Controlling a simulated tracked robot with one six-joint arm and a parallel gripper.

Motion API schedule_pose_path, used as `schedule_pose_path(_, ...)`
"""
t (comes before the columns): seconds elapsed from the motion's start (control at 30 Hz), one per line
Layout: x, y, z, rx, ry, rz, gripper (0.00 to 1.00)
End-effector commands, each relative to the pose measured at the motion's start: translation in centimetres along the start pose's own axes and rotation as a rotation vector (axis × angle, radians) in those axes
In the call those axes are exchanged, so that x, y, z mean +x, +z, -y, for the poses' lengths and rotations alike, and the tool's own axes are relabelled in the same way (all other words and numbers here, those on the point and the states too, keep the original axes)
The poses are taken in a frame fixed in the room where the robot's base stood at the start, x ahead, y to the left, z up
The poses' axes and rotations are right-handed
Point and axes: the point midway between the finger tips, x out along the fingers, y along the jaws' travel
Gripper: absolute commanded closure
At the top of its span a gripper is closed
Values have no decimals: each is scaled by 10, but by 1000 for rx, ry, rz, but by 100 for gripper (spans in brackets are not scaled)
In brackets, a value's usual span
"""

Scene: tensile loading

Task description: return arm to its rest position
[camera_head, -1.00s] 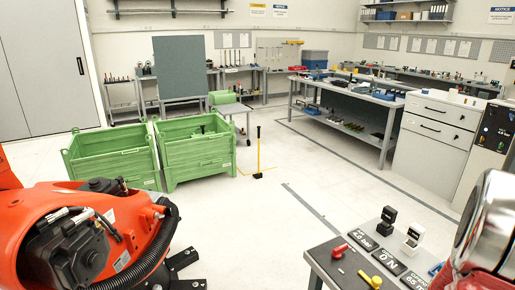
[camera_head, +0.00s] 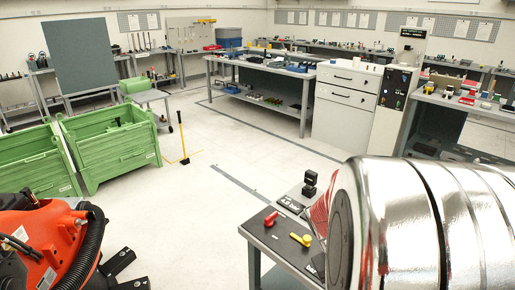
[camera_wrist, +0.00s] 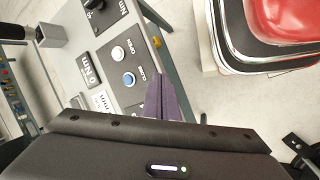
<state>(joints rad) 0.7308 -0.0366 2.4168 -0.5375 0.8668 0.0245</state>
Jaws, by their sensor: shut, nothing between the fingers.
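My gripper (camera_wrist: 162,98) shows in the wrist view as dark purple-grey fingers pressed together, with nothing between them. I cannot tell whether the fingers touch the bench. My gripper is not visible in the head view.
A large shiny metal cylinder (camera_head: 425,225) fills the lower right, hiding part of a grey bench (camera_head: 285,252) with red (camera_head: 271,219) and yellow (camera_head: 301,239) handles. Green crates (camera_head: 108,145) stand left. A yellow-handled tool (camera_head: 182,138) stands upright on open floor (camera_head: 190,215).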

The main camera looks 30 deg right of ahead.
Motion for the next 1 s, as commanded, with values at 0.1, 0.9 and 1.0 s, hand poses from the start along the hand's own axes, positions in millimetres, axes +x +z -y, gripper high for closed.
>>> schedule_pose_path(0.1, -30, -8, 27, 12, -42, -77, 100)
schedule_pose_path(0.9, -214, 21, 199, -142, -383, -574, 100)
schedule_pose_path(1.0, -233, 32, 211, -199, -402, -641, 100)
